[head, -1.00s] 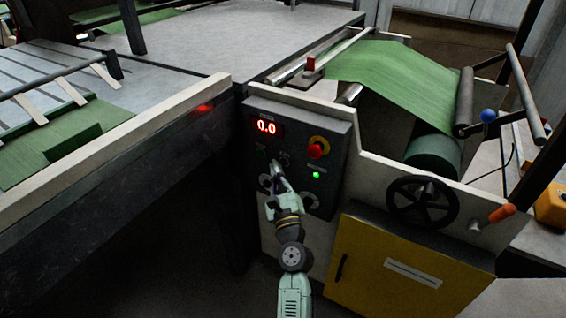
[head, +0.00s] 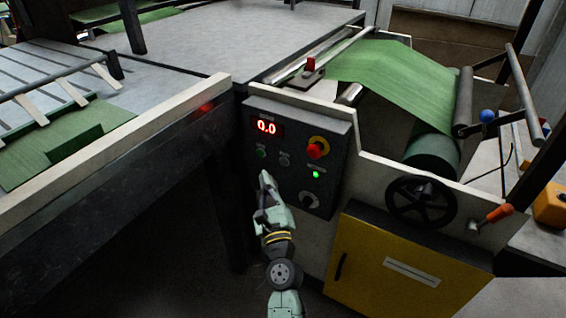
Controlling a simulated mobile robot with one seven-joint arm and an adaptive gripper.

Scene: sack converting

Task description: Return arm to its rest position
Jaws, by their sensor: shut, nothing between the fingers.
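My gripper (head: 264,178) is at the lower left of the dark control panel (head: 327,142) in the head view. It is shut and holds nothing. It covers part of the panel's lower left edge; whether it touches the panel I cannot tell. My arm reaches up from the bottom of the picture. The panel has a red display (head: 267,127) reading 0.0, a red emergency button (head: 317,150) on a yellow ring, a lit green lamp (head: 316,174), a green button (head: 261,152), a grey button (head: 285,159) and a knob (head: 308,200).
A black handwheel (head: 421,202) and an orange-handled lever (head: 498,213) stick out at the right. Below is a yellow cabinet door (head: 404,262). Green web (head: 392,82) runs over rollers at the back. A long table edge (head: 115,150) lies left, with dark open floor room beneath.

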